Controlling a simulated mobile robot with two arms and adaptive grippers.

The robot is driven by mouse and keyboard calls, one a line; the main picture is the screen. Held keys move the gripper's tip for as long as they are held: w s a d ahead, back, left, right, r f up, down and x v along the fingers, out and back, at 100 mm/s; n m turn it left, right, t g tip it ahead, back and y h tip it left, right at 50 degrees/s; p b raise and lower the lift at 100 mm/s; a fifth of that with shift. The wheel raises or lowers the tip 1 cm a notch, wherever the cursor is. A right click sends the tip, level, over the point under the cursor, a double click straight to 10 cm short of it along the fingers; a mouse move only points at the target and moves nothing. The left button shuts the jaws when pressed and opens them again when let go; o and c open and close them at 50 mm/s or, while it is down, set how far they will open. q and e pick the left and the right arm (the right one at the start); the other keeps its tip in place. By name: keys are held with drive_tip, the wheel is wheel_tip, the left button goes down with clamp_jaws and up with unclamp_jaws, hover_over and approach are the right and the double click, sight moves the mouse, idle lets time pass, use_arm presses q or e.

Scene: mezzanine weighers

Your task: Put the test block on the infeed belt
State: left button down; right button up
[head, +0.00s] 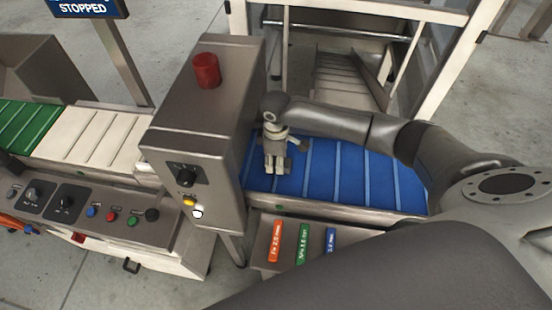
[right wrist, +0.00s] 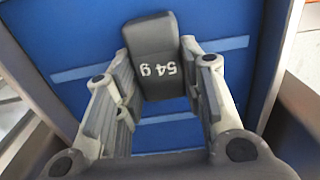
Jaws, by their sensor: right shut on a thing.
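A dark grey block (right wrist: 152,50) marked "54 g" sits between the fingers of my right gripper (right wrist: 155,95) in the right wrist view. My right gripper (head: 274,168) is shut on it, pointing down over the blue belt (head: 340,178) near the end by the grey cabinet. The blue belt (right wrist: 180,138) fills the background in the wrist view. I cannot tell whether the block touches the belt or is just above it. In the head view the block is not clearly visible at the fingers. My left gripper is not in view.
The grey cabinet (head: 205,120) with a red cap (head: 206,70) stands left of the blue belt. A white belt (head: 90,136) and a green belt (head: 25,128) lie beyond it. Orange (head: 275,242), green (head: 302,244) and blue (head: 330,240) sticks lie in front. A sign (head: 85,8) reads "STOPPED".

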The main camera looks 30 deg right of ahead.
drive_tip(key=o, duration=1)
drive_tip(key=shift+f, duration=0.1)
wheel_tip(320, 180, up, 12)
drive_tip(key=shift+b, duration=0.3)
